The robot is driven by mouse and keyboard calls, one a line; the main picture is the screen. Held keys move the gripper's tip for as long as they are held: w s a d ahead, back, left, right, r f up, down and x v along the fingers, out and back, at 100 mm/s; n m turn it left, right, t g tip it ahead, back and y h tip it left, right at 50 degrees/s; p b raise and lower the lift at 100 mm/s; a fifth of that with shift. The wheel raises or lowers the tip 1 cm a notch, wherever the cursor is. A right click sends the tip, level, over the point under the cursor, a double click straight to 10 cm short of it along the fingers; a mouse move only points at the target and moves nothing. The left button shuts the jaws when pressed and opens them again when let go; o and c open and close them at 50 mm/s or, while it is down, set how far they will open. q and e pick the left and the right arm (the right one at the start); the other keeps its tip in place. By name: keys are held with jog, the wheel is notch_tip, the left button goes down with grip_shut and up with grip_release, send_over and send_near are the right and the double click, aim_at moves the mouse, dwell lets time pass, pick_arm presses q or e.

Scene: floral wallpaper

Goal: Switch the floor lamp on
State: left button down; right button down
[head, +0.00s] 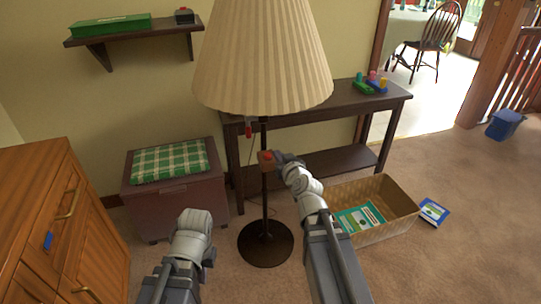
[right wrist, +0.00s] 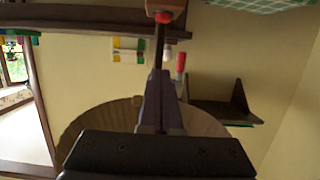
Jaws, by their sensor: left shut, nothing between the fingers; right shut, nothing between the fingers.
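The floor lamp has a pleated cream shade (head: 262,60), a dark pole and a round dark base (head: 265,245). A brown box with a red button (head: 267,155) sits on the pole; the button also shows at the top of the right wrist view (right wrist: 163,17). My right gripper (head: 281,159) is shut and empty, its tips close beside the box; I cannot tell whether they touch it. Its shut fingers point at the button in the right wrist view (right wrist: 158,75). My left gripper (head: 209,254) is shut and empty, low left of the lamp, its fingertips hardly visible.
A red piece (head: 248,130) hangs under the shade. A dark console table (head: 335,105) stands behind the lamp. A wicker basket (head: 395,226) is to the right, a chest with a checked cushion (head: 170,160) to the left, a wooden cabinet (head: 35,225) nearer. Open carpet lies right.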

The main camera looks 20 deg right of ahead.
jog(key=b, duration=0.2)
send_over(269, 162)
notch_tip(269, 162, down, 2)
jog(key=shift+d+f, duration=0.15)
jog(key=shift+f, duration=0.1)
notch_tip(269, 162, down, 2)
jog(key=shift+w+f+b, duration=0.1)
jog(key=shift+b, duration=1.1)
jog(key=shift+f+b, duration=0.9)
jog(key=shift+b, duration=0.05)
